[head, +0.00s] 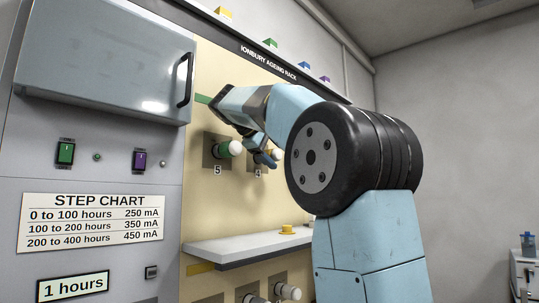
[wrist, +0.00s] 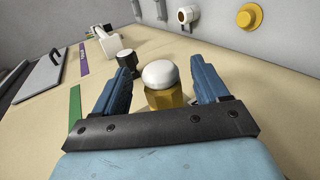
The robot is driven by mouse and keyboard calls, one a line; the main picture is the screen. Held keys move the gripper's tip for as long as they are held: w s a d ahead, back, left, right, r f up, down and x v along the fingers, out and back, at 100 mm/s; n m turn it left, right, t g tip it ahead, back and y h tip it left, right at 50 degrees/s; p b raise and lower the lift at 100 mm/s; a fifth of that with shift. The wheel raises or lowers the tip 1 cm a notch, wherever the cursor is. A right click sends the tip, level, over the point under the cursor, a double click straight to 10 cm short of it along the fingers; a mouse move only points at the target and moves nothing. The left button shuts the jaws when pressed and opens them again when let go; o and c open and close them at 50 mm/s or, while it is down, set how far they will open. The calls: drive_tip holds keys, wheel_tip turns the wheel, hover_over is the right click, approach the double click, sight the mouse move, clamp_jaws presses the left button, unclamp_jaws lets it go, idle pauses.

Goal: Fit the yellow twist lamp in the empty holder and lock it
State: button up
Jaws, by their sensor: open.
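The yellow twist lamp, with a white dome on a yellow faceted body, stands out from the rack panel between my jaws in the wrist view (wrist: 160,76). In the head view the lamp (head: 278,154) shows only partly, beside the holder marked 4. My gripper (wrist: 162,70) is open, one blue finger on each side of the lamp; whether they touch it is unclear. In the head view my gripper (head: 265,157) is at the same place. The holder under the lamp is hidden, so I cannot tell how the lamp sits or whether it is locked.
A shelf (head: 240,246) below carries a yellow round piece (head: 287,230). A closed cabinet (head: 105,60) juts out at upper left.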

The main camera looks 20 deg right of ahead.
drive_tip(key=shift+w+a, duration=0.25)
drive_tip(key=shift+w, duration=0.3)
drive_tip(key=shift+w+a, duration=0.2)
drive_tip(key=shift+w, duration=0.35)
drive_tip(key=shift+s+d, duration=0.25)
drive_tip(key=shift+s, duration=0.35)
drive_tip(key=shift+s+d, duration=0.2)
drive_tip(key=shift+s, duration=0.4)
drive_tip(key=shift+s+d+f, duration=0.1)
drive_tip(key=shift+s+d, duration=0.3)
drive_tip(key=shift+s, duration=0.5)
drive_tip(key=shift+s+d+r, duration=0.1)
drive_tip(key=shift+s+d, duration=0.3)
drive_tip(key=shift+s, duration=0.5)
drive_tip(key=shift+s+d+f, duration=0.1)
drive_tip(key=shift+s+d, duration=0.3)
drive_tip(key=shift+s, duration=0.5)
